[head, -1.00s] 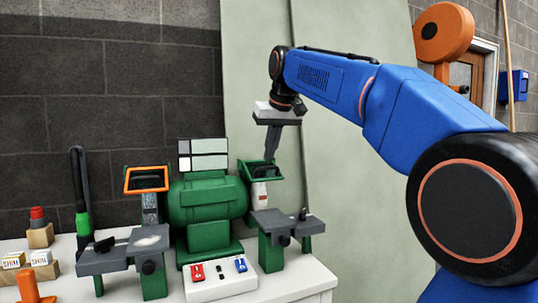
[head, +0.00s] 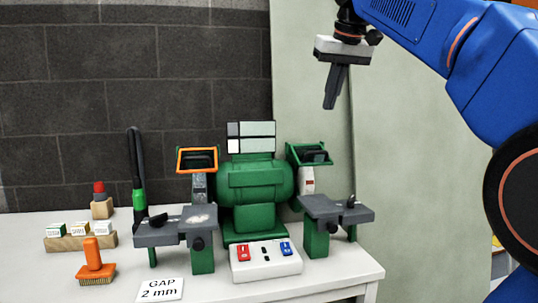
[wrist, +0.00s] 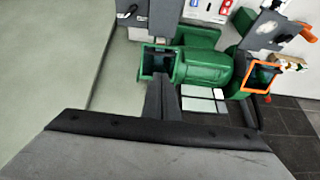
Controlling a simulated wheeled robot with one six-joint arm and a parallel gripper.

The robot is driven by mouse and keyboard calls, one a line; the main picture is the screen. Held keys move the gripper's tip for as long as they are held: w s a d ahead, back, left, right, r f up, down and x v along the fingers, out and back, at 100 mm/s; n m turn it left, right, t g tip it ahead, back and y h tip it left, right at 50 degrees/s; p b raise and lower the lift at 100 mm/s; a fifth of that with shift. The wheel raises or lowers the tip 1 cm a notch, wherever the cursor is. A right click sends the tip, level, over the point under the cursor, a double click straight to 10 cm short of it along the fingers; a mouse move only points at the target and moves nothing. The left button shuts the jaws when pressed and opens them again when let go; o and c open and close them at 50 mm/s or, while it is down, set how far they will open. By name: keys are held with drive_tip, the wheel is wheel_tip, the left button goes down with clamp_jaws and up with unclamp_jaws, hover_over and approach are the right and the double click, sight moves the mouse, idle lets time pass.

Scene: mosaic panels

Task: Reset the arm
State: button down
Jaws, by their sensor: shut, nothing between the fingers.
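My gripper (head: 331,104) hangs from the end of my blue arm at the upper right of the head view. It points down, with its fingers shut and nothing between them. It is above and to the right of the green bench grinder (head: 254,190), clear of it. In the wrist view the closed fingers (wrist: 160,98) show at the middle, with the green grinder (wrist: 208,68) beyond them. The grinder has an orange-framed guard on the left (head: 197,160) and a green-framed guard on the right (head: 310,154).
The grinder stands on a white table (head: 340,275). A switch box (head: 265,262) with a red and a blue switch sits in front. An orange brush (head: 95,263), a wooden block with small boxes (head: 80,242) and a "GAP 2 mm" card (head: 160,290) lie left. Air around my gripper is free.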

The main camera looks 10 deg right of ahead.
drive_tip(key=s+f, duration=0.9)
drive_tip(key=f, duration=0.7)
drive_tip(key=s+f, duration=0.9)
drive_tip(key=f, duration=0.7)
drive_tip(key=s+f, duration=1)
drive_tip(key=f, duration=0.7)
drive_tip(key=shift+g, duration=0.4)
